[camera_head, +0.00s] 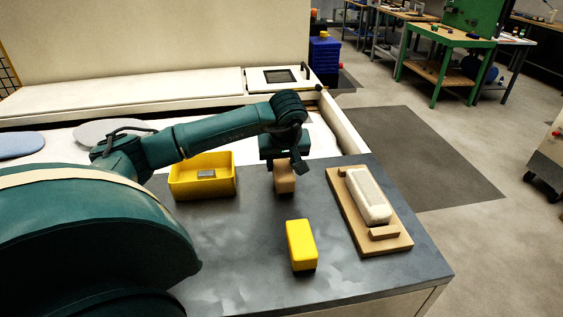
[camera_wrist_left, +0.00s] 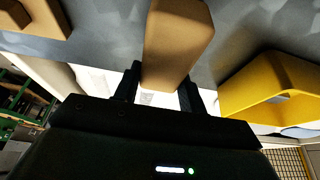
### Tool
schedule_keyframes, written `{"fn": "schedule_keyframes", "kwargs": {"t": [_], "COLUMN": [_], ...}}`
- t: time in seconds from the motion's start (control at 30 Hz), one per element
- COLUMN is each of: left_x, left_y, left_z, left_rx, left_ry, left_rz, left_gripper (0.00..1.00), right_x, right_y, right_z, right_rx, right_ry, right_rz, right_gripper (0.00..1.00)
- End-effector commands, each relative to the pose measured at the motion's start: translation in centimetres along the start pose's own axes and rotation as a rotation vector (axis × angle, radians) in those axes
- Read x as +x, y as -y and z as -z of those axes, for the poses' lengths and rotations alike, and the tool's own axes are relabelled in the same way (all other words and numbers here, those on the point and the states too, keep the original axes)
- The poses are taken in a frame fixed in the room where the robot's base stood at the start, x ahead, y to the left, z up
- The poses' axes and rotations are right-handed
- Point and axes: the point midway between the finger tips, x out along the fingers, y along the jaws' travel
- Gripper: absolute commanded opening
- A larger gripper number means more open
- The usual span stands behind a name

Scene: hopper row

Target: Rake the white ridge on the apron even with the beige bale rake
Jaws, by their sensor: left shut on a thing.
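My left gripper (camera_head: 284,160) is shut on a beige block-shaped grip, which I take for the beige bale rake (camera_head: 285,178). It is upright at the far part of the grey table. In the left wrist view the beige block (camera_wrist_left: 178,42) sits between the two dark fingers of the left gripper (camera_wrist_left: 160,88). I cannot tell whether its lower end touches the table. A white surface (camera_head: 232,143) lies beyond the table's far edge, partly behind my arm; I cannot make out a distinct ridge on it. My right gripper is not in view.
A yellow bin (camera_head: 232,185) holding a small grey piece stands left of the rake. A yellow block (camera_head: 301,241) with a dark base stands nearer. A whitish bar (camera_head: 367,194) lies on a wooden board (camera_head: 398,243) at right. Grey tabletop (camera_head: 255,278) is bare in front.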

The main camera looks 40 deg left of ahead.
Motion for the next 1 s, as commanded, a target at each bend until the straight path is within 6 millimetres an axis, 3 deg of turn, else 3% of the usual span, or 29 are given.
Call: {"fn": "schedule_keyframes", "kwargs": {"t": [0.47, 1.0], "left_x": [-0.2, -4.0], "left_y": [0.0, 0.0], "left_z": [0.1, 1.7], "left_rx": [0.0, -0.001], "left_ry": [0.0, -0.001], "left_rz": [0.0, -0.001], "left_gripper": [0.15, 0.15], "right_x": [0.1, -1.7], "right_y": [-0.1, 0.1], "right_z": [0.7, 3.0], "right_rx": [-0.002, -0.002], "right_ry": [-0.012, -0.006], "right_rz": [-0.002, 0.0], "right_gripper": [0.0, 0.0]}}
